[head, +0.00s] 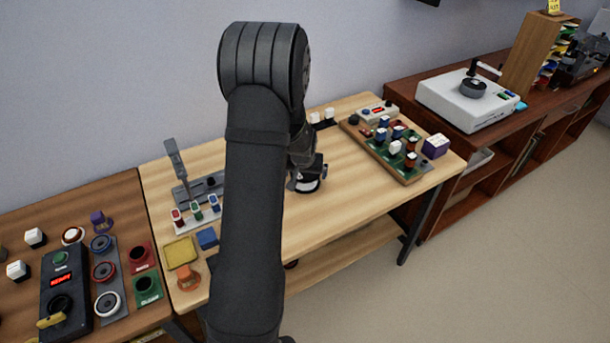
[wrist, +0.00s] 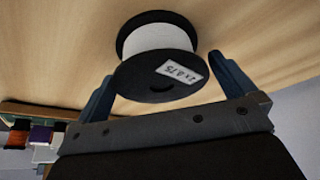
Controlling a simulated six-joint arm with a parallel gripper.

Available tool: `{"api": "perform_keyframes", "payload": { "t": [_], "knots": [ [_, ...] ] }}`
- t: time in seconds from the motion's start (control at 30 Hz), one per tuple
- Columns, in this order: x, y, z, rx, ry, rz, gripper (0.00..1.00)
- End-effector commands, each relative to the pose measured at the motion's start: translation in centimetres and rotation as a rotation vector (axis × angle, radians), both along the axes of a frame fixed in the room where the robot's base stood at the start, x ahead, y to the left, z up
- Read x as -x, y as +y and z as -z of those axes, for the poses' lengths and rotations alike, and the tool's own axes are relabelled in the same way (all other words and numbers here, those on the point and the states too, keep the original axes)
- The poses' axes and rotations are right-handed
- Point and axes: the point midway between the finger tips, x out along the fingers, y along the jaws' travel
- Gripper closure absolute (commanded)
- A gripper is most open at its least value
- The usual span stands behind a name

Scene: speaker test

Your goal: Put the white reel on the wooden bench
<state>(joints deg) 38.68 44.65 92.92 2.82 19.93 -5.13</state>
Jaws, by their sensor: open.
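The white reel (wrist: 158,45) has a white winding between two black flanges, and a white label marked "2x 0.75" on the flange facing the wrist camera. It stands on the light wooden bench top (head: 345,195), near the middle, and shows partly in the head view (head: 308,186) below my gripper. My gripper (wrist: 161,70) is open, its two blue-grey fingers on either side of the reel's near flange. I see a gap at the right finger; the left finger is very close to the flange, and I cannot tell if it touches.
A board with several coloured parts (head: 375,152) lies to the right on the bench. Red, green and blue parts, a grey fixture (head: 205,188) and a yellow tray (head: 180,252) are at left. A darker table (head: 30,205) adjoins at left. Bare wood surrounds the reel.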

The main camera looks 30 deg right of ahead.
Motion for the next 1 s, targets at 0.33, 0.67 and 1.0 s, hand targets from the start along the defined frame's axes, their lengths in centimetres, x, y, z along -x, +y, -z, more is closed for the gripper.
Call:
{"api": "perform_keyframes", "payload": {
  "t": [0.33,0.67,1.0],
  "knots": [
    [2.0,1.4,-6.0,0.002,-0.002,0.000,0.00],
    [3.1,2.2,-9.2,0.000,0.000,0.000,0.00],
    [3.2,2.3,-9.4,-0.001,0.001,0.000,0.00]
  ]
}}
